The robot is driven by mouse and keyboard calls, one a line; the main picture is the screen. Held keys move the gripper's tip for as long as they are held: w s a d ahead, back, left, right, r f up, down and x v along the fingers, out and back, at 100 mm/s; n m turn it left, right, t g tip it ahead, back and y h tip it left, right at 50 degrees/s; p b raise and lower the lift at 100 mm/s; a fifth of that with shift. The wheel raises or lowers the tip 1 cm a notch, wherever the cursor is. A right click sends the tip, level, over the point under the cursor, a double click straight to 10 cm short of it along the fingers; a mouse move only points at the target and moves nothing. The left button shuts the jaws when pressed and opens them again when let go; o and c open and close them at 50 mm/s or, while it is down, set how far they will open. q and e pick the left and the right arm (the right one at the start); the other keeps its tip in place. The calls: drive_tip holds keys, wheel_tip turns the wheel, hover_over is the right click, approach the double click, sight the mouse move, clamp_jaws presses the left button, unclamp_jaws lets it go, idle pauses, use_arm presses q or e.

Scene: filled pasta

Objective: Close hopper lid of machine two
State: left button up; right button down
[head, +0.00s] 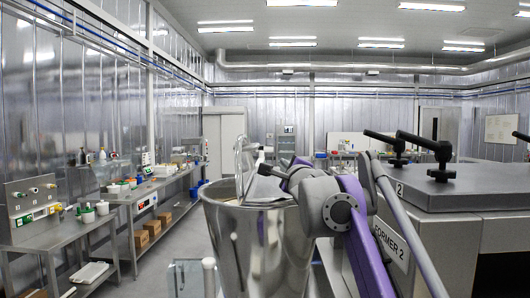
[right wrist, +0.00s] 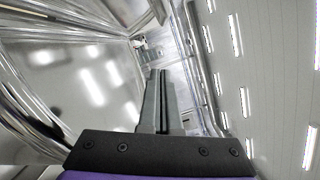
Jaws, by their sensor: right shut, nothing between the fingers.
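The shiny metal hopper (head: 225,235) stands in front of the machine labelled FORMER 2 (head: 392,246), in the middle of the head view. A raised metal piece that looks like its lid (head: 240,165) stands up at the hopper's far left rim; its exact angle is hard to tell. My right gripper (head: 264,169) is above the hopper mouth, close to this piece. In the right wrist view my right gripper (right wrist: 154,88) is shut and empty, beside a large shiny metal surface (right wrist: 80,85). I cannot tell whether they touch. My left gripper is out of view.
The machine's grey top (head: 455,190) with black clamp handles (head: 440,155) is at the right. Steel workbenches (head: 75,235) with small equipment line the left wall. The floor aisle (head: 180,245) between benches and hopper is partly clear.

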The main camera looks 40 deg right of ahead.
drive_tip(key=shift+w+d+r, duration=0.1)
drive_tip(key=shift+w+r, duration=0.15)
drive_tip(key=shift+w, duration=0.1)
drive_tip(key=p+x, duration=0.3)
drive_tip(key=x, duration=0.5)
drive_tip(key=shift+w+d, duration=0.1)
drive_tip(key=shift+w, duration=0.05)
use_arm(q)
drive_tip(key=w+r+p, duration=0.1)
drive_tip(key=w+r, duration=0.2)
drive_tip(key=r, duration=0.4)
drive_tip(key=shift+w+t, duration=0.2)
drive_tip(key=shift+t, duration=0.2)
use_arm(e)
drive_tip(key=shift+w+a+r, duration=0.35)
drive_tip(key=shift+w+a, duration=0.25)
drive_tip(key=shift+a, duration=0.1)
drive_tip(key=shift+w+a+r, duration=0.3)
drive_tip(key=shift+w+a, duration=0.35)
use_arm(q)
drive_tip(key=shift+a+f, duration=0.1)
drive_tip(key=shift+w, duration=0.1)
use_arm(e)
drive_tip(key=shift+s+a+r, duration=0.1)
